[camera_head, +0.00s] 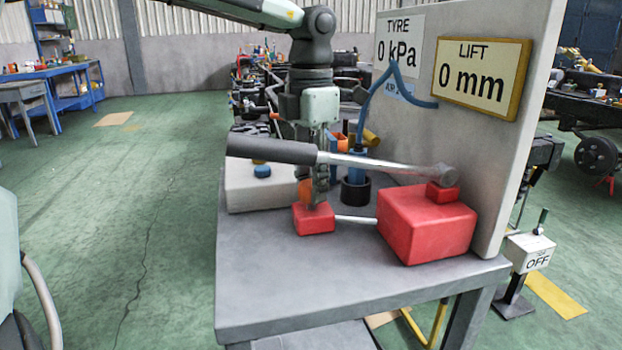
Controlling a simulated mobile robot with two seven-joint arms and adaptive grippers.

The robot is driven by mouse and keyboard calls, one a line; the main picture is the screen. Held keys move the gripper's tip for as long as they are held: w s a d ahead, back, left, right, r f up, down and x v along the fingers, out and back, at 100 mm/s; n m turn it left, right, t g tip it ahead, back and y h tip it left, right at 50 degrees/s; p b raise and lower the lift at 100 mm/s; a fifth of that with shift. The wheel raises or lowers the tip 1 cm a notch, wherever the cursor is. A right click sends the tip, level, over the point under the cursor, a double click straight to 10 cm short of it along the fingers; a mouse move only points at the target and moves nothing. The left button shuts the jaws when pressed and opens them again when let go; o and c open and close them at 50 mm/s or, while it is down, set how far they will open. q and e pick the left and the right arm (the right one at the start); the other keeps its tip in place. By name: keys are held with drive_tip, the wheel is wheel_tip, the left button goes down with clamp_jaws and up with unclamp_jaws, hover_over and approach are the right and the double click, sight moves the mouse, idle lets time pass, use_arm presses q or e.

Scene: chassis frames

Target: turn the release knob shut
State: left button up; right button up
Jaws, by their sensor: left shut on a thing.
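The red release knob (313,219) is a small block at the left end of a thin pale rod (355,219) that runs from the red pump box (428,224) on the grey bench. My left gripper (319,203) points straight down from above, its fingertips at the top of the knob and shut on it. The fingertips partly hide the knob's top, and its turn angle is hard to read. A lever (375,163) with a dark grip (270,149) crosses in front of the gripper's fingers. My right gripper is not in view.
A grey panel behind carries a TYRE 0 kPa sign (398,47) and a LIFT 0 mm sign (477,76). A pale box (255,192) and a blue cylinder in a dark cup (355,189) stand close behind the gripper. The bench's front left is clear.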

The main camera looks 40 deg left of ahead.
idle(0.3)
use_arm(q)
drive_tip(key=o, duration=1.1)
drive_tip(key=shift+o, duration=0.2)
wheel_tip(320, 180, up, 12)
